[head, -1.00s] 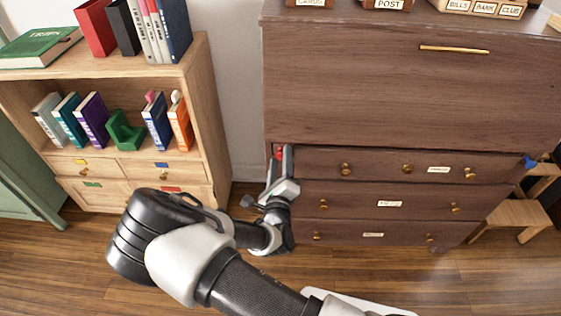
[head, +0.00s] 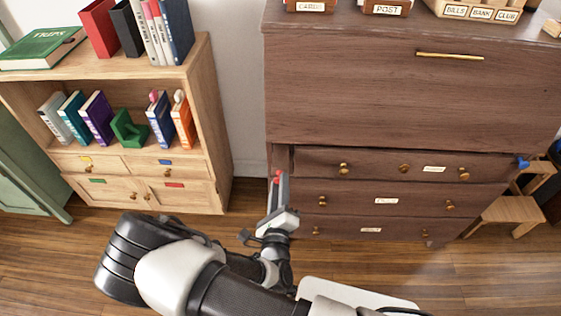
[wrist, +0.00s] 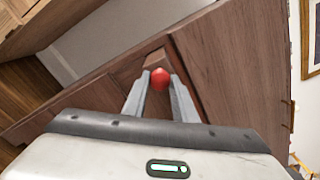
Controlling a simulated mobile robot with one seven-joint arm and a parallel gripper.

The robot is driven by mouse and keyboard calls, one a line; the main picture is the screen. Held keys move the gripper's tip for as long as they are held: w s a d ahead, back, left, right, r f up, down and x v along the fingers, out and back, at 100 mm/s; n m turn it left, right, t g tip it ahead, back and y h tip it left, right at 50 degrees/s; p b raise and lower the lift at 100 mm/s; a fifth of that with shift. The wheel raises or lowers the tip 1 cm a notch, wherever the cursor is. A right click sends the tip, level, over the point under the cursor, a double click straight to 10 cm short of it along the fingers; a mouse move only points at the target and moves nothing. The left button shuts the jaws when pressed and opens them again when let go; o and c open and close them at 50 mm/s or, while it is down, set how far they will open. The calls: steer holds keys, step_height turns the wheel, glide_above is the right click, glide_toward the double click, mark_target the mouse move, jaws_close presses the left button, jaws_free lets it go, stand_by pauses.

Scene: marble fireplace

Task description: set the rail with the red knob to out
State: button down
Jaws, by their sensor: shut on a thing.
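The red knob (head: 278,173) is at the left end of the dark wooden desk's upper drawer row. In the wrist view the red knob (wrist: 160,77) sits on the front end of a narrow wooden rail (wrist: 156,59), which stands out from the desk front. My gripper (head: 277,181) is shut on the knob, with one finger on each side of it in the wrist view (wrist: 158,86). The desk's fold-down front (head: 400,90) is closed. The full length of the rail is hard to see from the head view.
A blue knob (head: 523,163) is at the right end of the same row. Drawers with brass knobs (head: 400,166) lie right of my gripper. A pale bookcase (head: 209,110) with books stands to the left. Bare wooden floor (head: 480,270) lies in front. A wooden stool (head: 513,210) is at the right.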

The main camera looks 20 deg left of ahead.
steer(key=p+v, duration=0.2)
steer(key=v, duration=1.4)
steer(key=shift+f, duration=0.1)
steer(key=c, duration=1.4)
jaws_free()
steer(key=shift+s, duration=0.1)
steer(key=shift+c, duration=0.2)
steer(key=shift+s, duration=0.1)
